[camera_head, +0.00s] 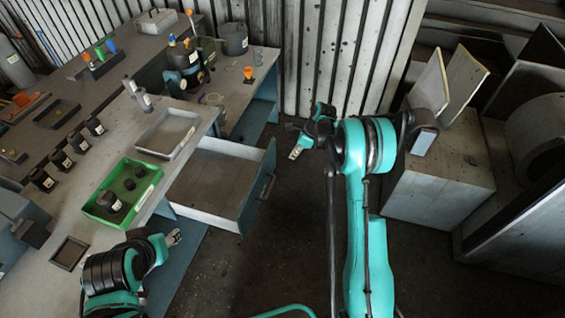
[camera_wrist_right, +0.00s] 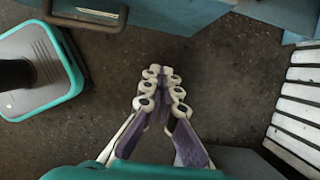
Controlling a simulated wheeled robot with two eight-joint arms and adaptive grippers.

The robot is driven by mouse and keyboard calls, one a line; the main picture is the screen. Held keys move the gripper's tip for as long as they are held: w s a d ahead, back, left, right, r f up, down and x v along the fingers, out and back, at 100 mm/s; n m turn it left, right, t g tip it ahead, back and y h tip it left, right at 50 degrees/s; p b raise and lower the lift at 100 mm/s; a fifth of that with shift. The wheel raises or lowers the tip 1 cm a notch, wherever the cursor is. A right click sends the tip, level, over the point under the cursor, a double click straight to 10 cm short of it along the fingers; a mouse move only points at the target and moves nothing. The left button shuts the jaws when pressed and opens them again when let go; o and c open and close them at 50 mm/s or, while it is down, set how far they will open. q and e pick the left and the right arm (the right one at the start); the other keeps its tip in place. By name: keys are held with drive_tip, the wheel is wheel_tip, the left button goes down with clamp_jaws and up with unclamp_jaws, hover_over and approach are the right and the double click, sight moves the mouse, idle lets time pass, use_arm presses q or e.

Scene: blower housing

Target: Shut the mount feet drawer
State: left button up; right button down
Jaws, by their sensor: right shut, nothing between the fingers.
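A drawer (camera_head: 207,188) under the bench is pulled well out, with its grey inside showing and looking empty. Its dark handle (camera_head: 267,187) is on the front panel, facing right; a dark bar handle also shows at the top left of the right wrist view (camera_wrist_right: 92,18). My right gripper (camera_head: 295,152) is beyond the drawer front, to the right of its far corner, apart from it. In the right wrist view its fingers (camera_wrist_right: 163,73) are together with nothing between them. My left gripper (camera_head: 174,238) is low by the bench's near edge; its finger gap is unclear.
A green tray (camera_head: 146,178) with dark round parts and a shallow grey tray (camera_head: 155,150) stand on the bench above the drawer. A grey cabinet (camera_head: 437,195) stands to the right. The floor (camera_head: 275,245) between drawer and cabinet is clear apart from my arm.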

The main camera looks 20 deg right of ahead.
drive_tip(key=b, duration=0.2)
approach(272, 169)
wheel_tip(272, 169, down, 3)
drive_tip(key=s+d, duration=0.2)
drive_tip(key=shift+w+a+f+b, duration=0.15)
drive_tip(key=shift+w+a+b, duration=0.2)
drive_tip(key=shift+w+a, duration=0.35)
drive_tip(key=shift+w+a+f+b, duration=0.25)
drive_tip(key=shift+w+a, duration=0.25)
drive_tip(key=shift+a, duration=0.4)
drive_tip(key=shift+a, duration=0.1)
